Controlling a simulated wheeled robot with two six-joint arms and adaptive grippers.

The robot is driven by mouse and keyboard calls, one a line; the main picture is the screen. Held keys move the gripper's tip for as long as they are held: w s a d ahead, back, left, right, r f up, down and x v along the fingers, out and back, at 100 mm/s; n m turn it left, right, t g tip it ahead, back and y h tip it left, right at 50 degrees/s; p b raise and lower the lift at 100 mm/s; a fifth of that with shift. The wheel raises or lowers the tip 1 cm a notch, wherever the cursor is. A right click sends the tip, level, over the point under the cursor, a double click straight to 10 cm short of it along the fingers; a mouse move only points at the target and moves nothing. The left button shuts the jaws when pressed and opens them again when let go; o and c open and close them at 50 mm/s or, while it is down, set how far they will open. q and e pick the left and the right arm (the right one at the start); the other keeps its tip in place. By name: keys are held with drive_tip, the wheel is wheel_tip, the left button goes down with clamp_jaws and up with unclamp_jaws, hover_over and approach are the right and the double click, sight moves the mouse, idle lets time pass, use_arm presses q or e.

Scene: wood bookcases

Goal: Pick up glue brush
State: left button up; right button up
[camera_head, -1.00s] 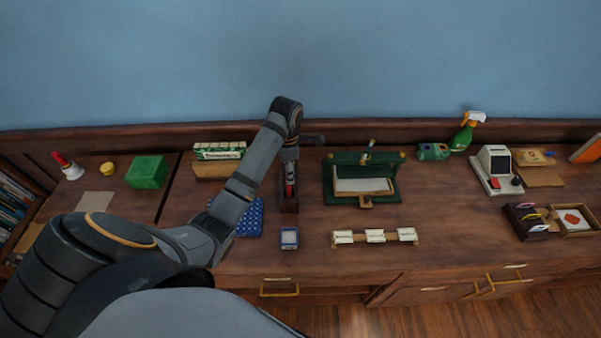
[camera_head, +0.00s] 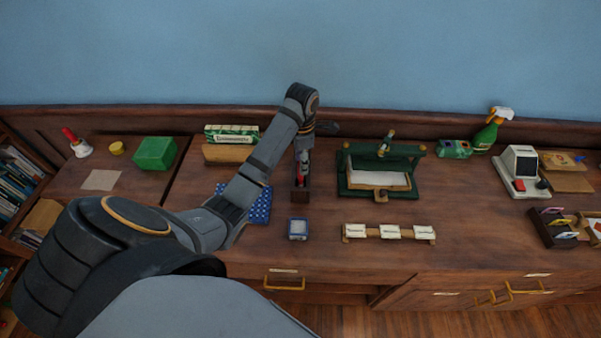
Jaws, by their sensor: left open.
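A narrow dark wooden holder (camera_head: 300,195) stands on the desk in the middle of the head view. A small red item (camera_head: 300,179), which may be the glue brush's handle, shows in it. My left gripper (camera_head: 302,168) points down over the holder with its jaws open at the red item. The jaws look small and partly merge with the item, so I cannot tell whether they touch it. My right gripper is not in view.
A green press (camera_head: 346,183) stands right of the holder. A rack with white labels (camera_head: 390,232) is at front right. The desk's middle is partly clear.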

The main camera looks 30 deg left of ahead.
sight(301, 178)
use_arm(q)
drive_tip(key=f+b, duration=0.2)
drive_tip(key=f, duration=0.1)
drive_tip(key=f+b, duration=0.1)
drive_tip(key=shift+w+a+f, duration=0.1)
drive_tip(key=shift+a+f, duration=0.15)
drive_tip(key=shift+f, duration=0.1)
drive_tip(key=shift+r, duration=0.1)
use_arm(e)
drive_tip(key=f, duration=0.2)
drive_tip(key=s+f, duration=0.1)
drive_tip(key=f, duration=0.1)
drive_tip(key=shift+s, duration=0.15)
use_arm(q)
drive_tip(key=shift+c, duration=0.6)
clamp_jaws()
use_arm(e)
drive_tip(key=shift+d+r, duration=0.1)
use_arm(q)
drive_tip(key=shift+r, duration=0.15)
